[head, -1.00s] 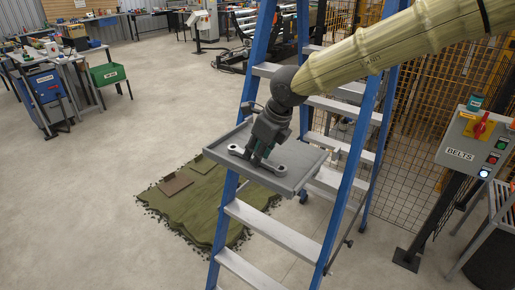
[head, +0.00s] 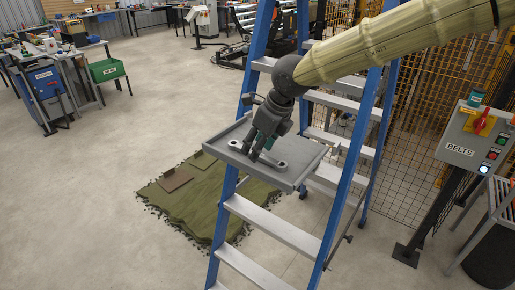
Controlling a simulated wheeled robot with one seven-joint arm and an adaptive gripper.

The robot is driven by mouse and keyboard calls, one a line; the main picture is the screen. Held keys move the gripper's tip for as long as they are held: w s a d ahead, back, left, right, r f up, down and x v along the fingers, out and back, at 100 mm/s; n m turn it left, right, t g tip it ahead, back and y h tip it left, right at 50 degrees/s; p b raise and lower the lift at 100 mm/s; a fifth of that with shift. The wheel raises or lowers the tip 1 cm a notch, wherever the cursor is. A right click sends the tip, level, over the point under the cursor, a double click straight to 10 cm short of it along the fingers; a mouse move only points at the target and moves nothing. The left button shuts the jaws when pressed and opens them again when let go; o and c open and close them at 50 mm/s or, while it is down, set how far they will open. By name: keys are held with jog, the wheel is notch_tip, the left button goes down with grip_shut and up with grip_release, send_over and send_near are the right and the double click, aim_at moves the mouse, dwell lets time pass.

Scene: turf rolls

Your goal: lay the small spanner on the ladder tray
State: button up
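The small grey spanner (head: 277,165) lies on the grey ladder tray (head: 294,180), which is fixed to the blue stepladder. One end is toward the tray's left side and the other toward its front. My gripper (head: 257,151) points down just over the spanner's middle, its two dark fingers apart, with a teal patch on one. The fingers hide part of the spanner's shaft. I cannot tell whether the tips still touch it.
The stepladder's blue rails (head: 352,180) and silver steps (head: 272,227) surround the tray. A green turf mat (head: 200,205) lies on the floor behind. A control box marked BELTS (head: 468,138) and a mesh fence stand at right. Open floor is at left.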

jog(key=b+v, duration=0.2)
jog(key=v, duration=0.9)
jog(key=shift+b, duration=0.35)
jog(key=shift+s, duration=0.1)
